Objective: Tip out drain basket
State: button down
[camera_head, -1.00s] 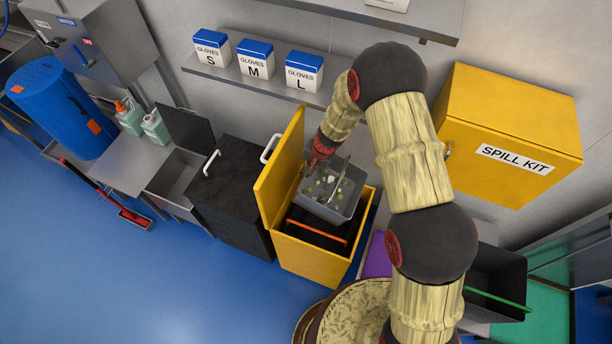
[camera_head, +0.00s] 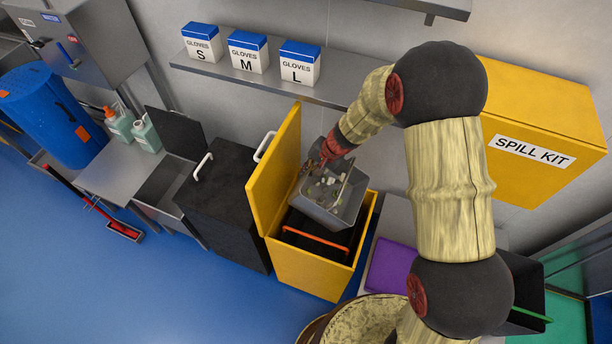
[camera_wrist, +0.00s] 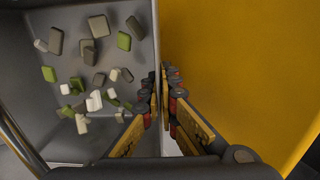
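The grey drain basket (camera_head: 345,207) is in the open mouth of the yellow bin (camera_head: 305,273), near its back. Green, white and grey-brown scraps (camera_head: 328,184) lie inside it. A thin bail handle (camera_head: 343,187) stands up from the basket. My gripper (camera_head: 323,160) is at the basket's back left edge. In the wrist view my gripper (camera_wrist: 165,95) has its fingers close together on the basket's side wall, with the scraps (camera_wrist: 88,75) to the left and yellow to the right. The fingers hide the gripped edge. I cannot tell how far the basket is tilted.
The bin's yellow lid (camera_head: 273,170) stands open at the left. A black insert with an orange bar (camera_head: 315,240) is inside the bin. A black lidded bin (camera_head: 227,210) stands left. The spill kit cabinet (camera_head: 545,120) and glove shelf (camera_head: 260,82) are behind.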

aim_at(346, 181)
jog(key=shift+d+b, duration=0.1)
jog(key=shift+b, duration=0.3)
jog(key=r+y+b, duration=0.1)
jog(key=b, duration=0.3)
jog(key=d+r+t+y+b, duration=0.1)
jog(key=b, duration=0.3)
jog(key=shift+s+d+y, duration=0.2)
jog(key=shift+s+y, duration=0.1)
jog(key=s+d+t+y+b, duration=0.1)
jog(key=d+y+b, duration=0.2)
jog(key=b, duration=0.5)
jog(key=s+d+t+y+b, duration=0.2)
jog(key=d+y+b, duration=0.2)
jog(key=b, duration=0.4)
jog(key=s+d+t+y+b, duration=0.1)
jog(key=d+t+y+b, duration=0.1)
jog(key=b, duration=0.6)
jog(key=shift+s+d+f+y+b, duration=0.1)
jog(key=shift+s+d+y+b, duration=0.2)
jog(key=shift+y, duration=0.35)
jog(key=shift+d+y+b, duration=0.1)
jog(key=shift+d+y, duration=0.25)
jog(key=shift+y, duration=0.3)
jog(key=shift+s+d+t+y, duration=0.2)
jog(key=shift+d+t+y, duration=0.1)
jog(key=shift+d+y, duration=0.15)
